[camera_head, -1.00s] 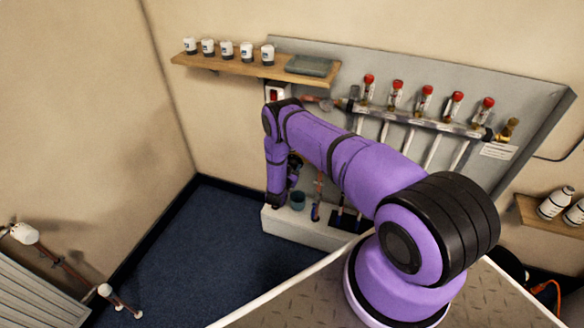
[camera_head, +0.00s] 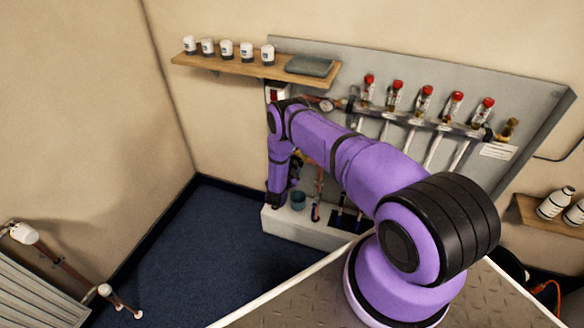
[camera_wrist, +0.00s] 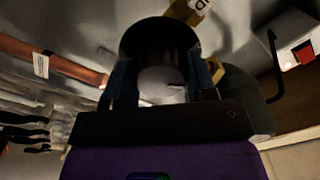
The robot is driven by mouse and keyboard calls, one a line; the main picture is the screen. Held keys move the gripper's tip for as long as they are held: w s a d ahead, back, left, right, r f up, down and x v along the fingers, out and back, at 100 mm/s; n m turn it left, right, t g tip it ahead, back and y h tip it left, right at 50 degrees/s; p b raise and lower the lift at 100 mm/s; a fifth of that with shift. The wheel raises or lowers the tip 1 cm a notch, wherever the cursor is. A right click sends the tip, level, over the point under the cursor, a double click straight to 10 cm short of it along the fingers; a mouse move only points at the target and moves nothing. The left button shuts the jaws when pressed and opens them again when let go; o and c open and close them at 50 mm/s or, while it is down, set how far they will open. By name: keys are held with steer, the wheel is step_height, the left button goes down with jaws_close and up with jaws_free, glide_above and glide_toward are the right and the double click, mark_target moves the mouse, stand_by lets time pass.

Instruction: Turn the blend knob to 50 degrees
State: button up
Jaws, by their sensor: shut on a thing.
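In the wrist view a dark round knob (camera_wrist: 158,38) with a pale grey face and a small dark mark on it sits between the two blue-padded fingers. I take it to be the blend knob. My gripper (camera_wrist: 161,84) is shut on it, one finger at each side. I cannot read the knob's angle, and no scale is clear. In the head view my arm hides the knob and most of the gripper.
A copper pipe (camera_wrist: 55,62) runs in from the left in the wrist view, with a brass fitting (camera_wrist: 190,10) above the knob. In the head view, red-capped valves (camera_head: 426,91) line the panel (camera_head: 330,58), and a wooden shelf (camera_head: 225,61) holds several white-topped pots.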

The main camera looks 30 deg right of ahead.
steer(key=m, duration=0.4)
steer(key=shift+m, duration=0.3)
steer(key=m, duration=0.4)
steer(key=shift+a+m, duration=0.1)
steer(key=shift+m, duration=0.2)
steer(key=shift+f, duration=0.1)
steer(key=o, duration=0.9)
steer(key=v, duration=1)
steer(key=shift+s+a, duration=0.3)
